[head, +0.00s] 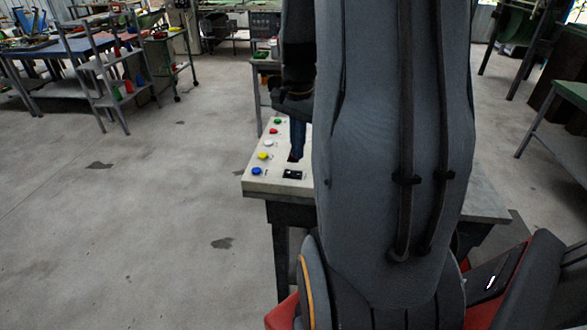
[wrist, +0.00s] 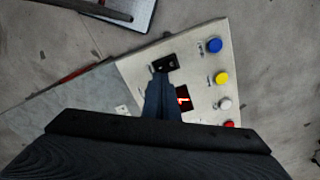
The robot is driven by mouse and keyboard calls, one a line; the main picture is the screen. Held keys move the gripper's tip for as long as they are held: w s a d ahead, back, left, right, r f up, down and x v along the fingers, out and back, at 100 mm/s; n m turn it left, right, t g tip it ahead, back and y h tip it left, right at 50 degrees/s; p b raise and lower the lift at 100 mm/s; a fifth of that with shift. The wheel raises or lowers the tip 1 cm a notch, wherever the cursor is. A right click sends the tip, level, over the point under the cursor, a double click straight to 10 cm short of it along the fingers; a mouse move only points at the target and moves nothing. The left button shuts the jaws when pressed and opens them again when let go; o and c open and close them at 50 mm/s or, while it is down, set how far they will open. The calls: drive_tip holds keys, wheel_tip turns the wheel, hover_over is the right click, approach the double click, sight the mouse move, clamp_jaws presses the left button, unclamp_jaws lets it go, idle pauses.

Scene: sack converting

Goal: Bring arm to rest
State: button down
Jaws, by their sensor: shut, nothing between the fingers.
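My gripper (wrist: 160,82) shows in the wrist view, its dark fingers together and empty. It points down over a light-coloured control panel (wrist: 205,62), near a black socket or switch plate (wrist: 165,63) and a small red-lit display (wrist: 183,98). I cannot tell whether the fingertips touch the panel. In the head view, my gripper (head: 296,150) is above the same panel (head: 272,182), which sits on a grey table. My arm fills the middle of that view and hides the panel's right part.
The panel carries blue (head: 257,171), yellow (head: 263,156), white (head: 268,142), red (head: 273,131) and green (head: 278,121) buttons. A grey shelf rack (head: 110,75) and a blue-topped table (head: 50,48) stand at the back left. A green bench (head: 560,130) stands right. The floor on the left is clear.

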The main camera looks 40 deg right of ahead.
drive_tip(key=shift+r+p, duration=0.45)
drive_tip(key=shift+r, duration=0.3)
drive_tip(key=shift+a, duration=0.1)
drive_tip(key=a+f+n+b, duration=0.3)
drive_tip(key=a+n, duration=0.2)
drive_tip(key=a, duration=0.3)
drive_tip(key=s+a+f+n+t+b, duration=0.1)
drive_tip(key=a+f+n+b, duration=0.2)
drive_tip(key=a, duration=0.5)
drive_tip(key=s+a+f+n+b, duration=0.1)
drive_tip(key=a+f+n+b, duration=0.2)
drive_tip(key=a+f+n, duration=0.2)
drive_tip(key=a+n, duration=0.2)
drive_tip(key=a, duration=0.1)
drive_tip(key=shift+s+a+f+n, duration=0.15)
drive_tip(key=shift+s+n, duration=0.1)
drive_tip(key=shift+n, duration=0.15)
